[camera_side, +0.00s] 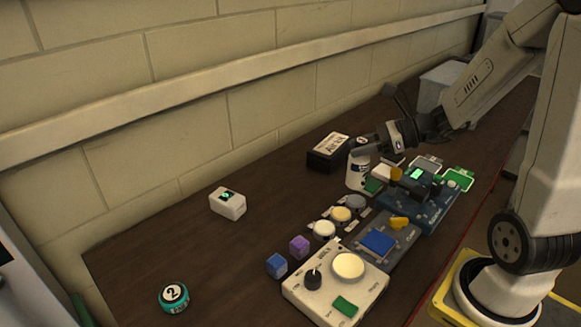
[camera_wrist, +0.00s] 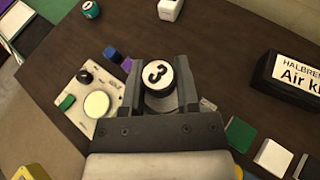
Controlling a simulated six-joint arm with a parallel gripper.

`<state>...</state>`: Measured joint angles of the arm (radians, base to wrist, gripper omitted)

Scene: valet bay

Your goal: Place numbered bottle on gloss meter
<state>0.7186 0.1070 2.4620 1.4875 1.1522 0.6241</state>
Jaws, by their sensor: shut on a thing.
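My gripper (camera_wrist: 160,90) is shut on a numbered bottle (camera_wrist: 158,74), whose round white top reads "3" inside a dark ring. In the side view my gripper (camera_side: 362,148) is at the back middle of the bench, with a white cylinder (camera_side: 357,175), apparently the held bottle, under its fingers. I cannot tell whether its base touches the bench. A teal bottle marked "2" (camera_side: 174,297) stands at the front left. No device label reads clearly as gloss meter. A cream device with a round pad and black knob (camera_side: 366,292) is at the front; it also shows in the wrist view (camera_wrist: 75,107).
A device with a blue pad (camera_side: 405,238) and a blue device with a green display (camera_side: 432,216) stand behind the cream one. Round pucks (camera_side: 325,230), purple and blue cubes (camera_side: 277,265), a white box (camera_side: 228,203) and a black labelled box (camera_side: 325,158) are nearby. The left bench is mostly clear.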

